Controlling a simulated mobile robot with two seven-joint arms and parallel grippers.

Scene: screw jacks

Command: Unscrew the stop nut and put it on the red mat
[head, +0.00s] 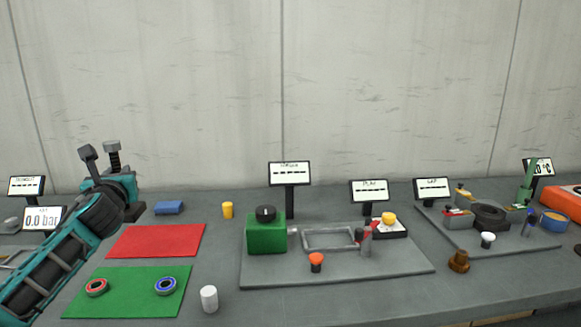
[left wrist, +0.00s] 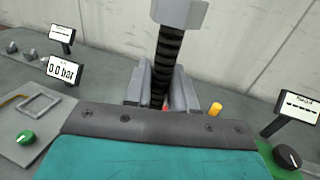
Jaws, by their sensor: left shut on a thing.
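My left gripper (head: 118,186) is raised above the left part of the bench, near the far left corner of the red mat (head: 160,241). It is shut on a dark threaded screw with a grey block-like head (head: 112,147). In the left wrist view the screw (left wrist: 166,62) stands up between the two grey fingers (left wrist: 162,88), head at the top. Its lower end is hidden by the gripper. I cannot make out a separate stop nut on it. The visible part of the red mat is bare. My right gripper is not in view.
A green mat (head: 130,306) with a red ring (head: 97,287) and a blue ring (head: 165,285) lies in front. A blue block (head: 169,208), a yellow cylinder (head: 227,210) and a white cylinder (head: 209,298) stand nearby. A green box (head: 266,236) on a grey plate stands right.

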